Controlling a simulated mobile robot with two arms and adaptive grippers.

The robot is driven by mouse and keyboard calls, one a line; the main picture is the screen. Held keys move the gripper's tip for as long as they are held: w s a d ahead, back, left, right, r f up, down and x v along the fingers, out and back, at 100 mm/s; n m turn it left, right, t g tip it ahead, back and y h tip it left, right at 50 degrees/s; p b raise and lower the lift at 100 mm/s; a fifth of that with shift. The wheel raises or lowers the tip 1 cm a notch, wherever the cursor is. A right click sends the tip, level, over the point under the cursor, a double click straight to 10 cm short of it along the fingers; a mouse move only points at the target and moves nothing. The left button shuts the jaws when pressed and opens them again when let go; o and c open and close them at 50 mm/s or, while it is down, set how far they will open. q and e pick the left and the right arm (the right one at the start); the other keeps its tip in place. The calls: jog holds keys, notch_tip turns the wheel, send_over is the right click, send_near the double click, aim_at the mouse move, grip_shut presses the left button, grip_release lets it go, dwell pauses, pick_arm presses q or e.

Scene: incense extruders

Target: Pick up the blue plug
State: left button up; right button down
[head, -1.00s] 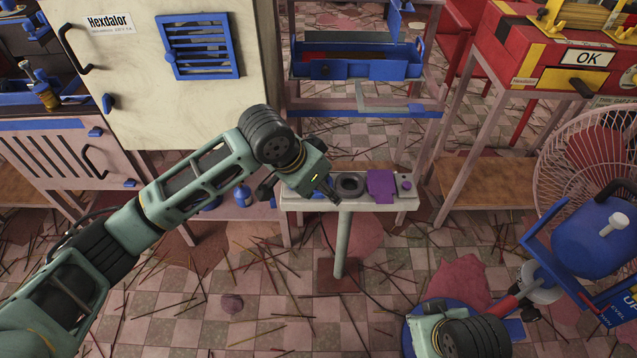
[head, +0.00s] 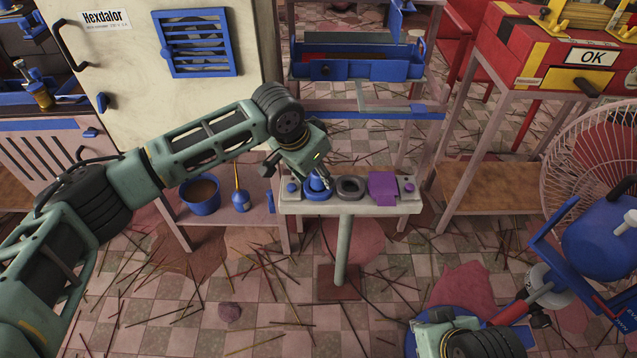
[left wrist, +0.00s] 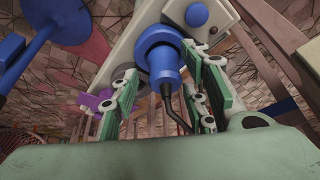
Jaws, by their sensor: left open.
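The blue plug (head: 318,187) stands on the small pale pedestal panel (head: 345,208), left of a dark ring. In the left wrist view the plug (left wrist: 158,58) is a blue stepped cylinder with a wide flange, and a black cable shows beside it. My left gripper (head: 323,178) is at the plug, coming from above, and partly hides it. In the left wrist view the left gripper (left wrist: 162,80) is open, with its fingers on either side of the plug and gaps to it.
On the panel are a dark ring (head: 350,187), a purple block (head: 383,188) and small knobs. A pink fan (head: 590,165) is at right. Sticks litter the floor.

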pick_arm(q)
jog(key=shift+f, duration=0.2)
jog(key=shift+d, duration=0.1)
grip_shut()
jog(key=shift+r, duration=0.1)
